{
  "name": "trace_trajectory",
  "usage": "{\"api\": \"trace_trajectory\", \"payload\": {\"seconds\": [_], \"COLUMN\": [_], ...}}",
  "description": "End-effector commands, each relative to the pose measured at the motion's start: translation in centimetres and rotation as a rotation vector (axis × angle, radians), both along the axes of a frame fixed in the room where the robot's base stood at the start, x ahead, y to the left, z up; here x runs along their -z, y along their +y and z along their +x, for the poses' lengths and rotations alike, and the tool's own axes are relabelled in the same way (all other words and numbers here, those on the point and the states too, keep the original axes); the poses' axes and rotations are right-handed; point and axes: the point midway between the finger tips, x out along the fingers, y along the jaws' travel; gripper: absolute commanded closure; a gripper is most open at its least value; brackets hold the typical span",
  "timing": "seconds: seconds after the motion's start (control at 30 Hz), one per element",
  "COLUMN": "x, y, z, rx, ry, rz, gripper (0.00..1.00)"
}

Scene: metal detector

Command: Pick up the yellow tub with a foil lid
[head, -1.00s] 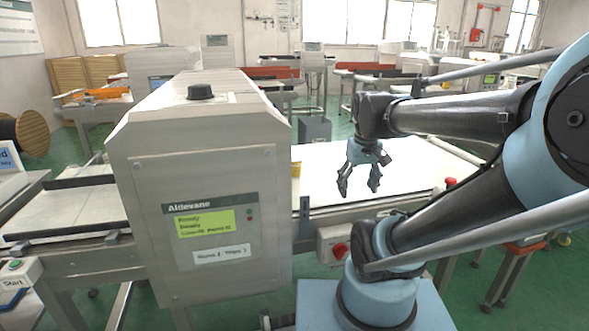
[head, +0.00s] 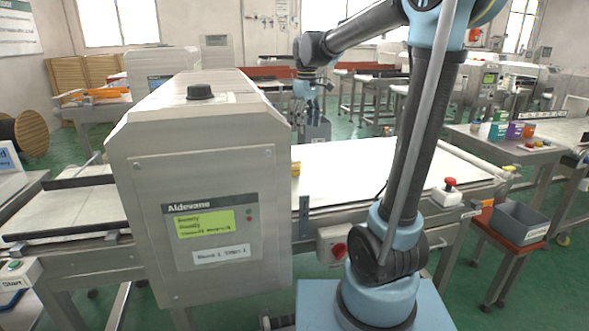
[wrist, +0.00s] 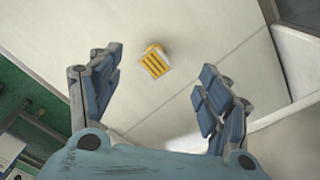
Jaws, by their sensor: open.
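The yellow tub (head: 295,168) is on the white belt right beside the metal detector, which hides part of it in the head view. Whether that top is foil is too small to tell. My gripper (head: 306,108) is open and empty, raised above the far side of the belt. In the wrist view the tub lies beyond and between the spread fingers, apart from both.
The grey metal detector (head: 200,190) stands over the belt (head: 370,165) at left. The belt to its right is clear. A red stop button (head: 449,184) is at the belt's right end. A grey bin (head: 520,222) and a table with small coloured items (head: 515,130) stand farther right.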

Motion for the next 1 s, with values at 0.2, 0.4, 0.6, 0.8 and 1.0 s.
{"api": "trace_trajectory", "payload": {"seconds": [0.2,0.4,0.6,0.8,1.0], "x": [-0.4,0.0,2.9,6.2,9.4], "y": [3.3,4.2,4.2,4.2,4.2], "z": [2.9,3.7,3.7,3.7,3.6], "rx": [-0.096,-0.125,-0.126,-0.125,-0.125], "ry": [0.017,0.022,0.022,0.022,0.022], "rz": [-0.008,-0.009,-0.009,-0.009,-0.009], "gripper": [0.29,0.29,0.29,0.29,0.29]}}
